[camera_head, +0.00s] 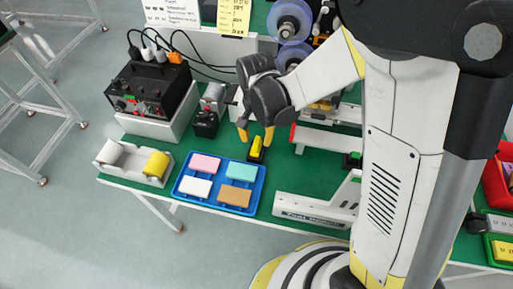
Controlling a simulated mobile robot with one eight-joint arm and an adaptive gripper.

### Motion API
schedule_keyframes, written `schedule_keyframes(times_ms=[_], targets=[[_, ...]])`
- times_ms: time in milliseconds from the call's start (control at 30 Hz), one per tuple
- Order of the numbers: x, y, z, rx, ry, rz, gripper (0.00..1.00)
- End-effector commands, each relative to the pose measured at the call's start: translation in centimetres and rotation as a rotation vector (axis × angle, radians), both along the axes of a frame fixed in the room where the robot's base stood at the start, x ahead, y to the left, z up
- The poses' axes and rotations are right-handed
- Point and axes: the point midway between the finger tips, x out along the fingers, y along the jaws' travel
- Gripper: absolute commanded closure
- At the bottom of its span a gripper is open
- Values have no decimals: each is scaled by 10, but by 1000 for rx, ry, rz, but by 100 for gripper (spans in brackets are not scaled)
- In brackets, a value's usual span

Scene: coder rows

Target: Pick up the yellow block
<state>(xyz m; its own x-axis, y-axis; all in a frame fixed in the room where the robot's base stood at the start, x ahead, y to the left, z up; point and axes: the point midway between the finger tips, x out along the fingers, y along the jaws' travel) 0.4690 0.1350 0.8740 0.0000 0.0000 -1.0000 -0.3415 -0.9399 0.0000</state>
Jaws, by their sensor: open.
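In the picture the tips lie to the left and right of the block's upper end. I cannot tell from this one view how high the tips are above it, or whether they touch it.
A blue tray (217,207) holds pink, teal, white and brown pads. A black box (150,90) with cables and a white bin (118,178) with two rolls stand left. A white frame (318,207) stands right, near the front edge.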

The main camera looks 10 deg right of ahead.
Motion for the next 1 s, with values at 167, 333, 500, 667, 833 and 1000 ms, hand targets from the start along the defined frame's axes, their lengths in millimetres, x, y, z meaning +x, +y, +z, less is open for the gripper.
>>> schedule_keyframes(times_ms=[167, 333, 500, 667, 833, 1000], targets=[[0, 0, -28, 0, 0, 0, 59], [0, 0, -27, 0, 0, 0, 59], [0, 0, -27, 0, 0, 0, 96], [0, 0, -27, 0, 0, 0, 100], [0, 0, -27, 0, 0, 0, 100], [0, 0, -24, 0, 0, 0, 100]])
